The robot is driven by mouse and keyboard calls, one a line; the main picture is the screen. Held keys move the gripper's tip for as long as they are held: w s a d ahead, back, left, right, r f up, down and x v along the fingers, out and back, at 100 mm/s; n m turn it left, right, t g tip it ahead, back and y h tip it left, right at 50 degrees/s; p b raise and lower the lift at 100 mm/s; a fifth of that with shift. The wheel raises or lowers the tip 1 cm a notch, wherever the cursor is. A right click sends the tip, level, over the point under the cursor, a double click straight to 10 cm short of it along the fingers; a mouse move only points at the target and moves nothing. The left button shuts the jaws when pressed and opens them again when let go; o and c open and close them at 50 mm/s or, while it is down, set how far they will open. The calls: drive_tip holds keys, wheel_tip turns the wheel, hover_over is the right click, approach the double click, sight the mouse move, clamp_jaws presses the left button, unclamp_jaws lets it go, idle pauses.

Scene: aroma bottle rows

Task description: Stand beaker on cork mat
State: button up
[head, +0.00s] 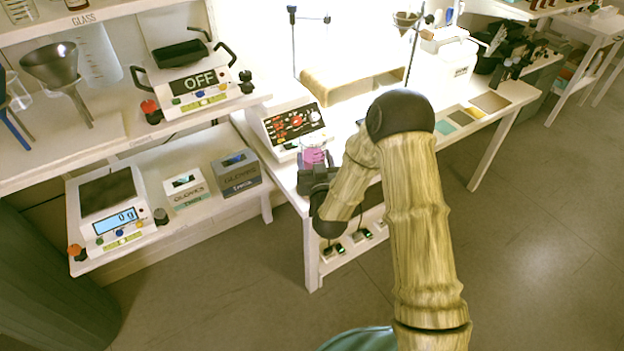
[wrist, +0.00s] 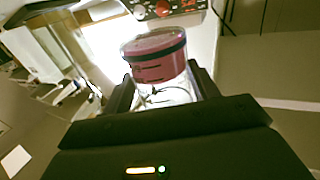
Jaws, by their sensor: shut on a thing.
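A clear beaker with pink liquid (head: 313,157) is held at the near left end of the white bench; it also shows close up in the wrist view (wrist: 158,66). My gripper (head: 316,176) is shut on the beaker, with one dark finger on each side of it in the wrist view (wrist: 160,88). The beaker looks about upright in the head view. Flat square mats lie along the bench's right part. The tan-brown one (head: 490,102) looks like the cork mat and is bare, well to the right of my gripper. I cannot tell whether the beaker touches the bench.
A control box with red dials (head: 293,127) stands just behind the beaker. A tan block (head: 350,82) between metal stands and a white container (head: 447,60) stand farther back. Left shelves hold scales (head: 190,85).

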drive_tip(key=shift+w+a+r, duration=0.15)
drive_tip(key=shift+a+r, duration=0.1)
drive_tip(key=shift+r, duration=0.25)
drive_tip(key=shift+f, duration=2.95)
drive_tip(key=shift+f, duration=2.05)
drive_tip(key=shift+f, duration=0.1)
drive_tip(key=o, duration=1.1)
drive_tip(key=shift+b, duration=0.3)
